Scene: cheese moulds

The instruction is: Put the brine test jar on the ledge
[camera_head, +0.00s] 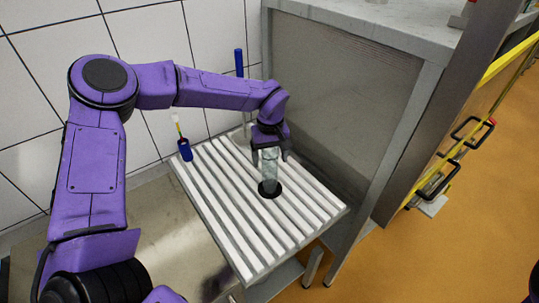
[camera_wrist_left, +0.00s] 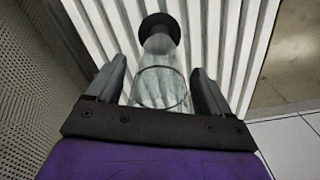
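The clear glass jar (camera_head: 269,168) stands upright with a round black base on the white slatted rack (camera_head: 215,205). In the wrist view the jar (camera_wrist_left: 160,88) runs away from me between the fingers, its black base at the far end. My left gripper (camera_head: 270,152) is above and around the jar's upper part. In the wrist view the left gripper's fingers (camera_wrist_left: 160,85) stand one on each side, with a narrow gap to the glass. My right gripper is out of view. I cannot tell for sure which surface is the ledge.
A yellow rail (camera_head: 508,55) and orange floor (camera_head: 450,250) are at right.

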